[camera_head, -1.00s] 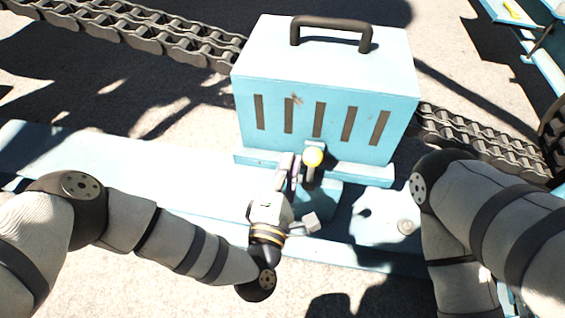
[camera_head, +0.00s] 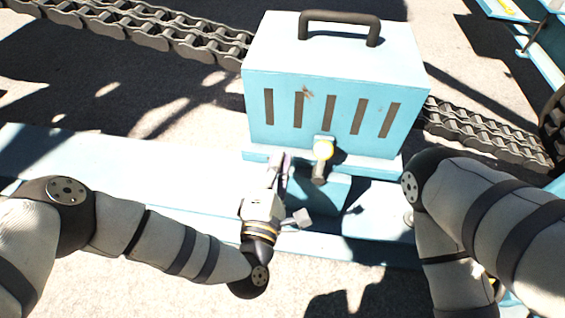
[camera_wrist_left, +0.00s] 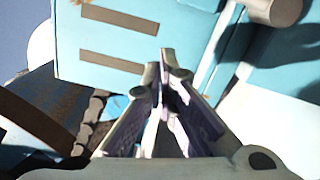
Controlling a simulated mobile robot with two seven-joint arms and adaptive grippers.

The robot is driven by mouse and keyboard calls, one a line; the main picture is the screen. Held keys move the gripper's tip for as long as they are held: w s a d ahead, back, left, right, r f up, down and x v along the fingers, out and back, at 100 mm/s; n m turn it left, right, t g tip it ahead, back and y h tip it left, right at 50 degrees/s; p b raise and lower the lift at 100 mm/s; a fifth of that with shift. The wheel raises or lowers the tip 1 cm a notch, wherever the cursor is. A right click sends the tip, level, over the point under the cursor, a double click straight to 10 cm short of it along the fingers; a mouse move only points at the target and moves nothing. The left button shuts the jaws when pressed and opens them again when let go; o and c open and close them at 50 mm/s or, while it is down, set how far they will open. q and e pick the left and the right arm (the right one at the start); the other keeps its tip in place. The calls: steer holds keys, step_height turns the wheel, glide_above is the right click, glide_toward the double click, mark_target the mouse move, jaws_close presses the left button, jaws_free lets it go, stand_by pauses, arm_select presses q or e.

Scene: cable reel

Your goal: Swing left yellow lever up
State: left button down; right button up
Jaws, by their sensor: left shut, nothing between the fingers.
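In the left wrist view the shut fingertips (camera_wrist_left: 170,72) are in front of the box's slotted face. A grey cylinder end at the upper right there may be part of the lever. My right gripper is not in view; only my right arm shows.
A dark handle (camera_head: 340,20) tops the box. Heavy chain (camera_head: 165,30) runs behind it on the left, and more chain (camera_head: 480,130) lies on the right. A long light blue beam (camera_head: 120,170) extends left beneath my left arm.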

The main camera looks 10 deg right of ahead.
arm_select(q)
steer(key=p+v, duration=0.1)
steer(key=v, duration=0.8)
steer(key=shift+s, duration=0.45)
steer(key=shift+r, duration=0.15)
